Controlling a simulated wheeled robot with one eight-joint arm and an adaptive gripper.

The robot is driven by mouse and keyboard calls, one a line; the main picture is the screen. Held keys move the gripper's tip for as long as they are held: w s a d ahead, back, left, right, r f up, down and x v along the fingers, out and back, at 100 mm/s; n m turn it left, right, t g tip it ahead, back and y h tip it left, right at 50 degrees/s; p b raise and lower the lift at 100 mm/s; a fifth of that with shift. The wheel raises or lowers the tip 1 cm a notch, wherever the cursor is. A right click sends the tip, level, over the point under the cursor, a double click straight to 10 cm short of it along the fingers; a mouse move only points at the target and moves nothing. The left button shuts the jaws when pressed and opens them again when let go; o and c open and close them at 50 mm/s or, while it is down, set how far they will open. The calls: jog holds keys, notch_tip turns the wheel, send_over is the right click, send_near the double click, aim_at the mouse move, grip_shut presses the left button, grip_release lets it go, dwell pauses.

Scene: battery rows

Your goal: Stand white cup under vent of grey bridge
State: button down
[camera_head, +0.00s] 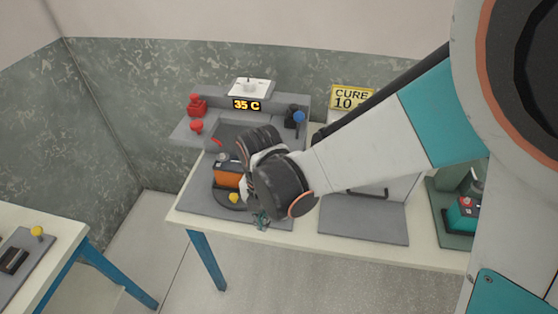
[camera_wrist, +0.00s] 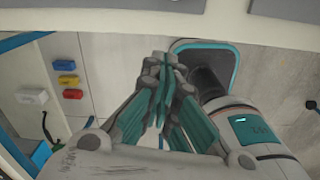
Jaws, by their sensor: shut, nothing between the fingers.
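My gripper (camera_head: 262,219) is at the front edge of the work table, with its fingers pointing down. In the wrist view its teal fingers (camera_wrist: 164,72) are together with nothing between them. I cannot make out a white cup in either view. A grey raised structure (camera_head: 275,98) with a "35 C" display stands at the back of the table; it may be the grey bridge. A white square piece (camera_head: 249,88) sits on top of it. No vent can be made out, and my arm hides part of the area in front.
An orange block (camera_head: 227,174) and a yellow knob (camera_head: 233,198) are just left of my gripper. Red parts (camera_head: 197,105) and a blue knob (camera_head: 299,117) flank the display. A grey plate (camera_head: 365,222) lies right. Another table (camera_head: 62,222) stands left, with floor between.

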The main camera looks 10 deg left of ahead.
notch_tip(320, 180, down, 9)
jog(key=b, duration=0.3)
jog(key=shift+w+f+b, duration=0.1)
jog(key=shift+f+b, duration=0.05)
jog(key=shift+b, duration=0.2)
jog(key=w, duration=0.3)
jog(key=shift+d+f+b, duration=0.15)
jog(key=shift+d+b, duration=0.25)
jog(key=shift+w+d, duration=0.1)
jog(key=shift+w, duration=0.35)
jog(key=shift+w, duration=0.1)
jog(key=w, duration=0.2)
jog(key=w+d, duration=0.1)
jog(key=w, duration=0.4)
jog(key=shift+d, duration=0.35)
jog(key=shift+s, duration=0.1)
jog(key=shift+s, duration=0.1)
